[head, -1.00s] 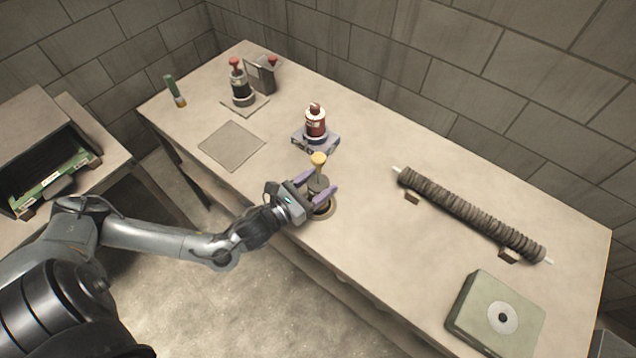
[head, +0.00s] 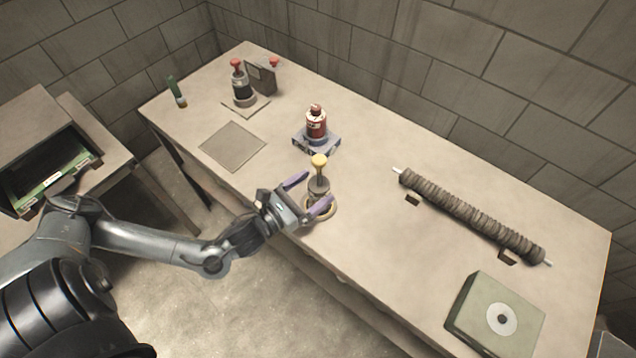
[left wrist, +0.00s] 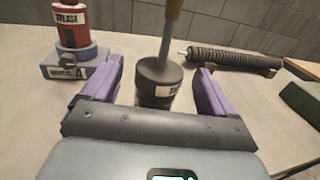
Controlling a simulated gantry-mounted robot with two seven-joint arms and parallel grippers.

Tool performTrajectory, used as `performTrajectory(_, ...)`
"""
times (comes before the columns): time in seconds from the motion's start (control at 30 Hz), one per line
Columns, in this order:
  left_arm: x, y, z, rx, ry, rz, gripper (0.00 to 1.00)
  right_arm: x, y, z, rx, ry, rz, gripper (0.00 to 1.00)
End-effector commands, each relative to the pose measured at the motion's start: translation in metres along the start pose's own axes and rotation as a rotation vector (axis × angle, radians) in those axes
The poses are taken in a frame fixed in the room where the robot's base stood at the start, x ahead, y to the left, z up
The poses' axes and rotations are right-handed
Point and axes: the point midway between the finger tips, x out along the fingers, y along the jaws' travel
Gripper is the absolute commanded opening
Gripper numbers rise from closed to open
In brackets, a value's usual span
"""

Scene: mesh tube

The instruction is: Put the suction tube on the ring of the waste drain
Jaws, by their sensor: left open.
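A dark, labelled cylinder (head: 319,186) with a rod and yellow knob on top, apparently the suction tube, stands upright at the table's front edge. A pale ring (head: 331,212), apparently the drain ring, shows around its base; whether it is fully seated I cannot tell. My left gripper (head: 317,189) is open, with its purple fingers on either side of the cylinder's near part. In the left wrist view the cylinder (left wrist: 159,85) stands between and beyond the fingers, with gaps on both sides. Its base is hidden there by the gripper. My right gripper is not in view.
A red grease bottle (head: 316,122) stands on a blue-grey base (head: 317,144) just behind. A ribbed tube (head: 470,215) lies on holders to the right, above a green box (head: 496,318). A flat square plate (head: 233,146) lies left. The table between is clear.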

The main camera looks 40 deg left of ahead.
Motion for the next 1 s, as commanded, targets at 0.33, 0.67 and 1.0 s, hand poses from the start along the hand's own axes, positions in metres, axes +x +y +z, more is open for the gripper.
performTrajectory(0.33, -0.065, 0.0, 0.001, 0.001, 0.005, -0.002, 0.88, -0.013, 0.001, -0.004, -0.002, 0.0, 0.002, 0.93)
performTrajectory(0.67, -0.093, 0.0, 0.001, 0.001, 0.001, -0.001, 0.88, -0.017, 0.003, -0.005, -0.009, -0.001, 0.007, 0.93)
performTrajectory(1.0, -0.095, 0.0, 0.0, 0.001, 0.0, 0.0, 0.88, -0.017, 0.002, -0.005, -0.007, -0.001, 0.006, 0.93)
